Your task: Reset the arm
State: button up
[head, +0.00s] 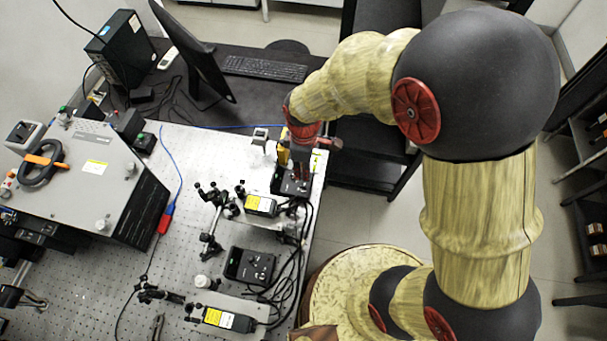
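My arm reaches from the right over the far right corner of the optical bench (190,262). My gripper (300,172) points down at a black control box (283,183) near the bench's right edge. Its fingers are small and dark against the box, so I cannot tell whether they are open or shut, or whether they touch it. Part of the box is hidden behind the gripper.
A second black control box (249,266) and cables (289,278) lie nearby. Optics mounts (212,218) stand left of the gripper. A large grey instrument (88,176) fills the bench's left. A monitor (196,62) and keyboard (263,68) are behind.

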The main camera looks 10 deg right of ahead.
jog(key=shift+r, duration=0.6)
jog(key=s+d+r+m+t+b, duration=0.5)
jog(key=s+d+r+m+b, duration=0.5)
jog(key=s+d+m+b, duration=0.2)
jog(key=m+b, duration=0.2)
jog(key=b, duration=0.1)
jog(key=shift+s+d+r+t+b, duration=0.15)
jog(key=shift+d+r+t+b, duration=0.15)
jog(key=shift+r, duration=0.05)
